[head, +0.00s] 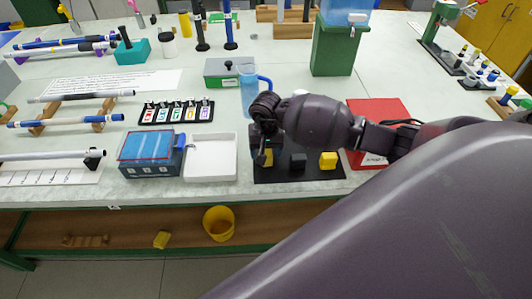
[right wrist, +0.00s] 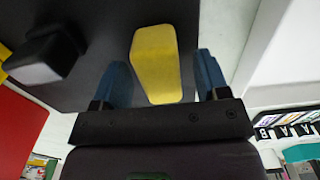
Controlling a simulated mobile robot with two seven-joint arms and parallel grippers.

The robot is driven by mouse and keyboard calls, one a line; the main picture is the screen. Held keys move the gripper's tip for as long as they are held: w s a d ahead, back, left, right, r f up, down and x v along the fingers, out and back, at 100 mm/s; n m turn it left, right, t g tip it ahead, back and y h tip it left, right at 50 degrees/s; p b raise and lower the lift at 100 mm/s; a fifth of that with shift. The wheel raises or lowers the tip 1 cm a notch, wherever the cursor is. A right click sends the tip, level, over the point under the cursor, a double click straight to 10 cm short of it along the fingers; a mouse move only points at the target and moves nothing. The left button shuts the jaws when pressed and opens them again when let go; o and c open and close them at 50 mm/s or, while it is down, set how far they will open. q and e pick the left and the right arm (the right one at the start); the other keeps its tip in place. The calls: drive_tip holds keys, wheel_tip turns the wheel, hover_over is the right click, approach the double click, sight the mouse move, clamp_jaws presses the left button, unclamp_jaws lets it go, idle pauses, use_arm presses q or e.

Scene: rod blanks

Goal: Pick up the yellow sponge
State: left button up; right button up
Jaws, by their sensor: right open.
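A yellow block (right wrist: 157,65), plain and sponge-like, stands on a black mat (head: 300,176). In the right wrist view it is between the two blue fingertips of my right gripper (right wrist: 164,80), nearer the left one, with a clear gap on the right. The gripper is open. In the head view my right gripper (head: 264,145) is over the mat's left end and hides most of this block (head: 268,157). A second yellow block (head: 328,160) is at the mat's right. Another yellow piece (head: 162,240) lies on the lower shelf. My left gripper is not in view.
A dark block (head: 298,160) stands between the yellow blocks. A white tray (head: 211,158) and a blue box (head: 150,155) are left of the mat. A blue jug (head: 249,92) stands behind my gripper.

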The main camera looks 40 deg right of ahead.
drive_tip(key=c, duration=1)
drive_tip(key=shift+r, duration=0.1)
wheel_tip(320, 180, up, 20)
